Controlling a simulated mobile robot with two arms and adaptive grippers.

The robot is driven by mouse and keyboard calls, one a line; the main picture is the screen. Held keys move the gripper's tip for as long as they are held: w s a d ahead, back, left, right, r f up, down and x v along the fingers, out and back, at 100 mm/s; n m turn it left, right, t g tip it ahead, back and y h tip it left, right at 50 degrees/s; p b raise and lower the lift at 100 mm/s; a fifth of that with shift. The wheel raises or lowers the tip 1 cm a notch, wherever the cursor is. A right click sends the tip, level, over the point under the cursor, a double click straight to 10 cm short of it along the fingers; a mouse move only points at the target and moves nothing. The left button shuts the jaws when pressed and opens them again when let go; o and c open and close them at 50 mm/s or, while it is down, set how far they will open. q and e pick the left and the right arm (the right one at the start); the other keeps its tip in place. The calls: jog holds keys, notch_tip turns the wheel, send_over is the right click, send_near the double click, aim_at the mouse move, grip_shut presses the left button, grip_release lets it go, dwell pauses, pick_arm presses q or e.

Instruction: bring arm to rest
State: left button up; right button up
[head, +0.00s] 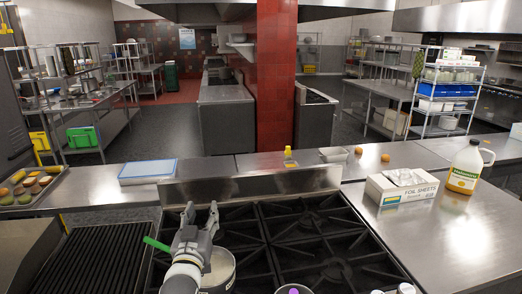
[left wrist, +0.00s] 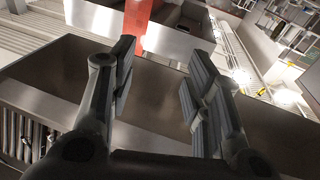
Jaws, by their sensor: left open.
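My left gripper (head: 201,214) is in the head view, raised over the left part of the black stove top (head: 300,236). Its fingers point away from me. In the left wrist view the two fingers (left wrist: 160,85) stand apart with nothing between them. A pot (head: 220,272) stands on the stove just right of and partly behind my left arm. A green handle (head: 157,244) sticks out to the left of the gripper; what it belongs to is hidden. My right gripper is not in view.
A ribbed grill (head: 93,262) lies left of the stove. A foil sheets box (head: 402,187) and a yellow-labelled jug (head: 465,168) stand on the right counter. A tray of food (head: 27,187) is at far left. A red pillar (head: 276,80) rises beyond the counter.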

pick_arm(q)
jog(key=s+a+f+m+g, duration=0.1)
jog(key=s+f+g, duration=0.6)
jog(key=s+f, duration=0.9)
jog(key=s+d+f+m+g+h, duration=0.1)
jog(key=s+f+g, duration=0.3)
jog(key=s, duration=0.8)
jog(key=s+f+m+g+h, duration=0.1)
jog(key=s+f+g, duration=0.35)
jog(key=s, duration=0.75)
notch_tip(320, 180, down, 33)
jog(key=g+b, duration=0.1)
jog(key=b, duration=0.6)
jog(key=s+a+f+b, duration=0.1)
jog(key=s+f+b, duration=0.2)
jog(key=s+f, duration=0.5)
jog(key=s+a+f+g+b, duration=0.1)
jog(key=s+f+b, duration=0.2)
jog(key=s+f, duration=0.6)
notch_tip(320, 180, down, 6)
jog(key=shift+s+a+r+m+y, duration=0.1)
jog(key=shift+s+a+m+y, duration=0.2)
jog(key=shift+m, duration=0.1)
